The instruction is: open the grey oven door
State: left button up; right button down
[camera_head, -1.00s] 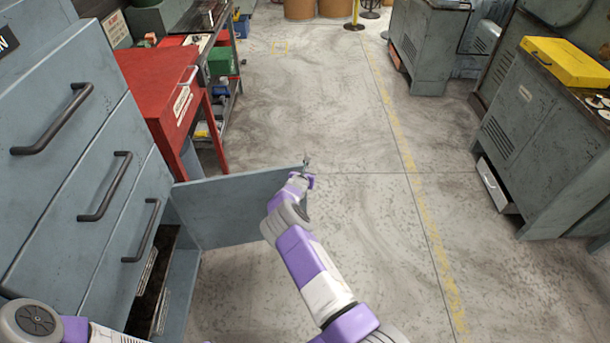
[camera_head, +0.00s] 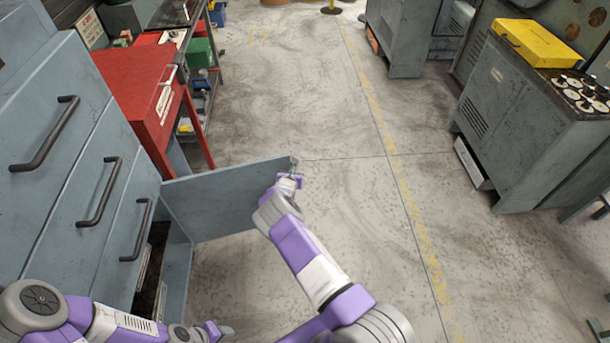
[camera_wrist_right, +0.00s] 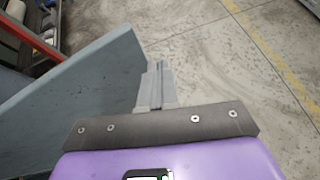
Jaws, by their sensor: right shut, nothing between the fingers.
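The grey oven door (camera_head: 225,200) stands swung out wide from the lower part of the grey cabinet (camera_head: 75,170). The dark inside shows behind its hinged side. My right gripper (camera_head: 293,165) is at the door's free outer edge. In the right wrist view, the shut, empty fingers (camera_wrist_right: 157,75) are just right of the edge of the door (camera_wrist_right: 75,90). I cannot tell whether they touch it. My left gripper (camera_head: 218,329) is low at the bottom of the head view, in front of the cabinet; its fingers are too small to read.
Cabinet drawers with dark handles (camera_head: 100,192) rise above the opening. A red bench (camera_head: 145,95) stands beyond the door. A grey machine with a yellow case (camera_head: 540,43) stands at the right. The concrete floor (camera_head: 345,215) between is clear.

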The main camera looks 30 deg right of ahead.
jog(key=s+a+r+p, duration=0.2)
jog(key=s+r+p, duration=0.2)
jog(key=s, duration=0.3)
jog(key=shift+r, duration=0.15)
jog(key=shift+a, duration=0.1)
jog(key=s+a+f+m+g+y, duration=0.1)
jog(key=s+a+f+m+g, duration=0.2)
jog(key=s, duration=0.4)
jog(key=s+a+f+m+g+y, duration=0.1)
jog(key=s+f+m+g, duration=0.2)
jog(key=s+m, duration=0.35)
jog(key=s+a+f+m+g+y, duration=0.2)
jog(key=s+g, duration=0.1)
jog(key=s, duration=0.6)
jog(key=s+a+r+m+y, duration=0.4)
jog(key=s+a+m, duration=0.1)
jog(key=a+m, duration=0.4)
jog(key=s+a+r+m+y, duration=0.4)
jog(key=s+a+r+m, duration=0.1)
jog(key=a+m, duration=0.5)
jog(key=shift+s+a+r+t, duration=0.3)
jog(key=shift+s+a, duration=0.4)
jog(key=shift+a, duration=0.05)
